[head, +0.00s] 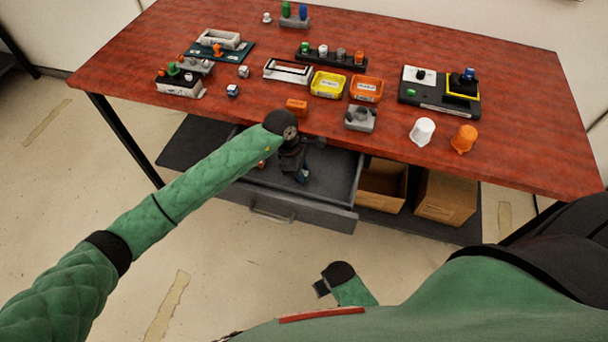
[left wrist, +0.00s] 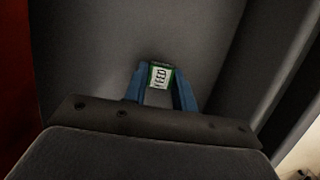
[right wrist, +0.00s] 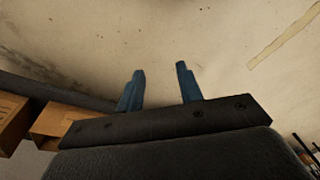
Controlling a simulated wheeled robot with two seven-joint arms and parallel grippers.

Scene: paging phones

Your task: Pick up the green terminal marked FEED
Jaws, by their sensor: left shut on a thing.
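The green terminal marked FEED (left wrist: 160,76) shows in the left wrist view, with a white label and a green edge. My left gripper (left wrist: 161,84) is shut on it, one blue finger on each side. In the head view my left gripper (head: 302,175) reaches down into the open drawer (head: 328,196) under the table; the terminal cannot be made out there. I cannot tell whether the terminal touches the drawer floor. My right gripper (right wrist: 160,85) is open and empty over the floor; in the head view it is low, near the middle (head: 321,288).
The red table (head: 235,115) overhangs the drawer. Near its front edge are an orange block (head: 297,106), a grey device (head: 360,118), a white cup (head: 422,131) and an orange cup (head: 464,139). Cardboard boxes (head: 446,197) stand right of the drawer.

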